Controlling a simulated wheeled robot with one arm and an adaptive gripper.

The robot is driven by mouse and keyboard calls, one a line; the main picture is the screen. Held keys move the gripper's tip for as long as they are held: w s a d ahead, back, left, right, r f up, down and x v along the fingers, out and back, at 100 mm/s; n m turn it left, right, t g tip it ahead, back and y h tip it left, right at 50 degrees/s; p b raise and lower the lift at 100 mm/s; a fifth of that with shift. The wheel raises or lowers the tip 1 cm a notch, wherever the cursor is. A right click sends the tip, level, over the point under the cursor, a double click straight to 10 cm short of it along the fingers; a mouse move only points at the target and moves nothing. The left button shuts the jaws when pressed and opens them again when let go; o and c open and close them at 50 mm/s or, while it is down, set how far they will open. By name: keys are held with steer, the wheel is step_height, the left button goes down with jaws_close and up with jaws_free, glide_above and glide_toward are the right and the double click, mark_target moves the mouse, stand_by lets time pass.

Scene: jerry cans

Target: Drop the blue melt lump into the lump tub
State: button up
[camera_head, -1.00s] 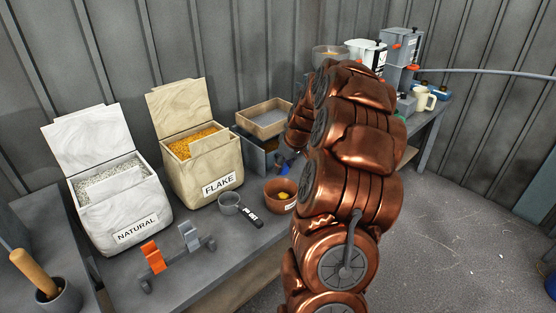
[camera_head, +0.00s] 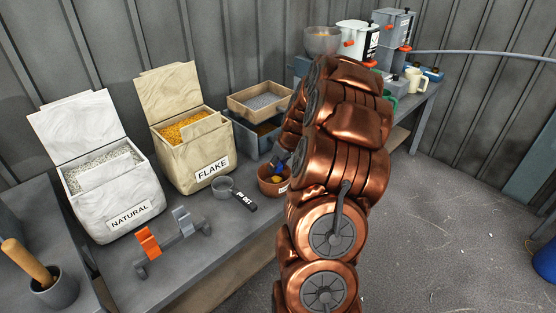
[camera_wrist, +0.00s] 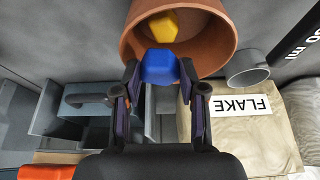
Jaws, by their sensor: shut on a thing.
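The blue melt lump (camera_wrist: 159,67) is held between the fingertips of my gripper (camera_wrist: 160,75) in the wrist view. The lump tub (camera_wrist: 203,38) is a terracotta-coloured round pot with a yellow lump (camera_wrist: 163,26) inside. In the wrist view the blue lump overlaps the tub's near rim; I cannot tell its exact height above it. In the head view the tub (camera_head: 269,187) stands on the bench, partly hidden behind my copper arm. My gripper (camera_head: 284,168) shows there just above the tub, mostly hidden by the arm.
A grey measuring cup (camera_head: 223,188) with a dark handle lies left of the tub. The FLAKE sack (camera_head: 190,160) and NATURAL sack (camera_head: 110,200) stand behind and left. A wooden-rimmed sieve tray (camera_head: 240,108) and a rack with orange and grey clips (camera_head: 172,240) are nearby.

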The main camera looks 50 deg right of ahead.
steer(key=o, duration=0.9)
steer(key=shift+r, duration=0.15)
steer(key=v, duration=1.1)
steer(key=shift+s+r, duration=0.25)
steer(key=shift+r, duration=0.1)
